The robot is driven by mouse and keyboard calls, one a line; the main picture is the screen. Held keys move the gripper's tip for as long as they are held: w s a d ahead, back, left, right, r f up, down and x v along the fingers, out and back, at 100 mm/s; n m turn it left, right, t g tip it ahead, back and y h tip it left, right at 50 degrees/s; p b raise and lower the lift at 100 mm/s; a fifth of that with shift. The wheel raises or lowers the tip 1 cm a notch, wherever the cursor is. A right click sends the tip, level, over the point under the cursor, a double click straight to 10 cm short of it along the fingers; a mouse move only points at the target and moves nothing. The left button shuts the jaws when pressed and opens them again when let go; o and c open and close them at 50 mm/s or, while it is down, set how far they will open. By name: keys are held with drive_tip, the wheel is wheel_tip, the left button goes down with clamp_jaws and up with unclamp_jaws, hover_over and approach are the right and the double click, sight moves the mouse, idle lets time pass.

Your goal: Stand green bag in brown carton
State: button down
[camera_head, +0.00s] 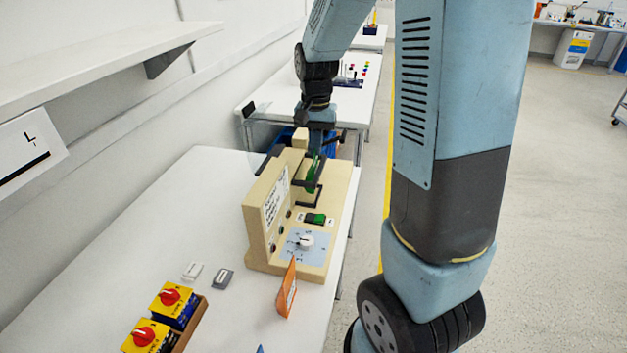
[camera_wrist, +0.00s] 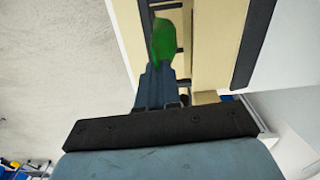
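The green bag (camera_head: 313,172) shows as a narrow green shape at my gripper's tips, above the far part of the beige switch fixture. It also shows in the wrist view (camera_wrist: 163,42), in line with the fingertips. My gripper (camera_head: 316,155) points down there, and its fingers look closed on the bag (camera_wrist: 160,68). The arm and fingers hide part of the bag. I cannot tell if the bag touches the fixture. A brown open carton (camera_head: 192,331) stands at the near left of the table, with yellow boxes with red rotary knobs in it.
The beige fixture (camera_head: 262,225) has a white dial (camera_head: 305,241), a green switch (camera_head: 315,218) and a black bracket. An orange upright piece (camera_head: 287,290) stands in front of it. Two small blocks, white (camera_head: 193,271) and grey (camera_head: 223,279), lie left. A shelf (camera_head: 95,65) overhangs the left side.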

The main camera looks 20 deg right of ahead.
drive_tip(key=shift+r, duration=4.4)
drive_tip(key=shift+s, duration=0.1)
